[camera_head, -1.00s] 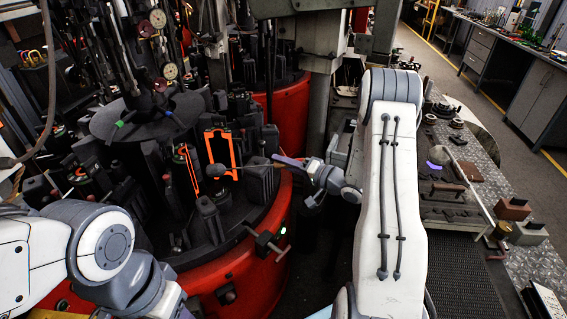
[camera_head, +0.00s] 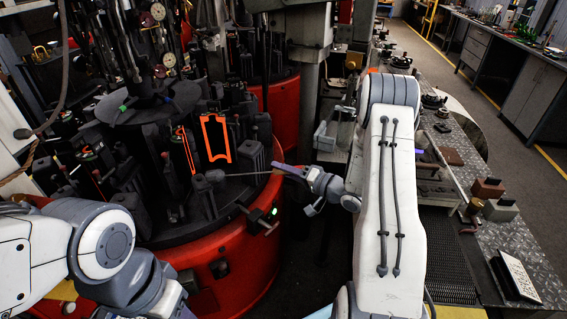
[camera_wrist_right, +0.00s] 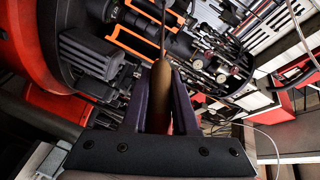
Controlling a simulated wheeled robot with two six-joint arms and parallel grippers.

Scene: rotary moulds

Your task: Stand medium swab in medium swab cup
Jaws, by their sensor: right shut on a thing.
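My right gripper (camera_head: 300,172) is shut on a swab, whose thin rod (camera_head: 246,174) points left to a dark tip at the machine's edge, below the glowing orange mould (camera_head: 230,155). In the right wrist view, my gripper (camera_wrist_right: 160,115) is shut around the swab's brown handle (camera_wrist_right: 160,85), with the thin rod running up the picture across the mould area. I cannot make out the medium swab cup for certain; a small brass-coloured cup-like thing (camera_head: 474,206) stands on the bench at the right. My left arm shows at the lower left, its gripper out of view.
The red rotary machine (camera_head: 230,262) with many dark moulds fills the left and centre. The metal bench (camera_head: 530,240) at the right carries brown-topped blocks (camera_head: 488,187) and a white plate (camera_head: 516,276). A dark floor gap separates machine and bench.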

